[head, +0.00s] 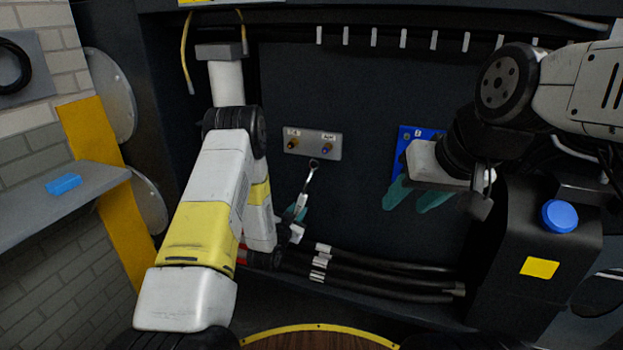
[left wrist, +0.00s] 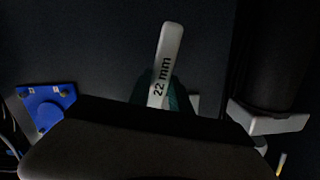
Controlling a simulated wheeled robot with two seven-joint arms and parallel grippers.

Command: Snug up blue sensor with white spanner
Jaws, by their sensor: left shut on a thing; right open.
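The white spanner (head: 307,187), marked "22 mm", is in my left gripper (head: 294,213). Its handle end stands up between the teal fingers in the left wrist view (left wrist: 168,55). In the head view the spanner tilts up and right, its head just below a grey plate (head: 312,139). The plate carries two small sensors. The right one, blue-purple (head: 327,149), seems to be the blue sensor; the spanner head looks apart from it. The left one is orange-brown (head: 292,145). My right gripper (head: 410,207) is open, its teal fingers spread below a blue plate.
The blue plate (head: 405,134) with bolts is on the dark panel right of the sensors; it also shows in the left wrist view (left wrist: 45,105). Black hoses (head: 375,272) run below. A dark box with a blue knob (head: 559,216) stands right. A blue block (head: 63,184) lies on the left shelf.

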